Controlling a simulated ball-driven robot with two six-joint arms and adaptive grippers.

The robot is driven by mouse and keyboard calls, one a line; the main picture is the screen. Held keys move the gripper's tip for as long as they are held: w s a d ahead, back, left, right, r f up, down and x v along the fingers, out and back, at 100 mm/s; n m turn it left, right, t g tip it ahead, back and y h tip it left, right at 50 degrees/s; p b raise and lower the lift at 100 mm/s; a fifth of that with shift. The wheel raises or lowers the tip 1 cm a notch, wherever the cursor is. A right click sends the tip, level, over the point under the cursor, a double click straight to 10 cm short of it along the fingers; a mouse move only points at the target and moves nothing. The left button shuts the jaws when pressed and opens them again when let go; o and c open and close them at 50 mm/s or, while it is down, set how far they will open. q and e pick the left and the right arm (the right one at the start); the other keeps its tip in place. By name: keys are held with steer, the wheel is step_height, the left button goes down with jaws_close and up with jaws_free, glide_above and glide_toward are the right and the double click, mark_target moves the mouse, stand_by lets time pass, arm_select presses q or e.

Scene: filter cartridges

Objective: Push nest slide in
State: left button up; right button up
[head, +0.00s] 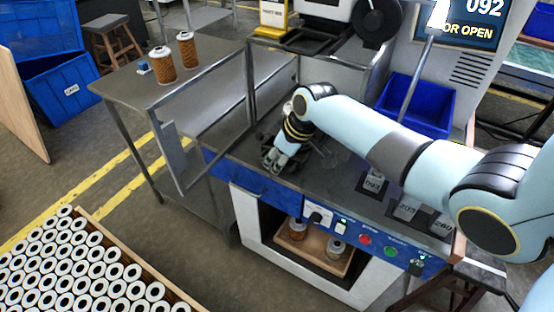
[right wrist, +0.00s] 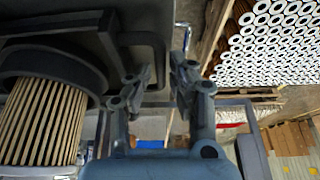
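My right gripper (head: 271,168) reaches down over the left front part of the dark machine bench (head: 325,180), near its blue front edge. The nest slide is largely hidden there by my gripper and arm in the head view. In the right wrist view, a pleated filter cartridge (right wrist: 42,120) sits in a dark round nest (right wrist: 60,62) left of my fingers. A dark bent handle-like bar (right wrist: 160,45) lies just beyond the fingertips. My right fingers (right wrist: 160,75) are apart with a gap between them; whether they touch the bar I cannot tell. My left gripper is not in view.
A screen (head: 470,20) reads "OOR OPEN". A blue bin (head: 415,103) stands behind the bench. Two orange filters (head: 162,64) stand on the side table (head: 200,75). A crate of white-ended cartridges (head: 65,265) is at the lower left. Numbered blocks (head: 407,208) sit at right.

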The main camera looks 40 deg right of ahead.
jaws_close()
steer(key=shift+d, duration=0.1)
steer(key=w+d+b, duration=0.1)
steer(key=d, duration=0.1)
steer(key=w+d, duration=0.1)
steer(key=d, duration=0.1)
steer(key=w+d+b, duration=0.1)
steer(key=d, duration=0.2)
steer(key=shift+d+b, duration=0.1)
steer(key=shift+b, duration=0.25)
jaws_free()
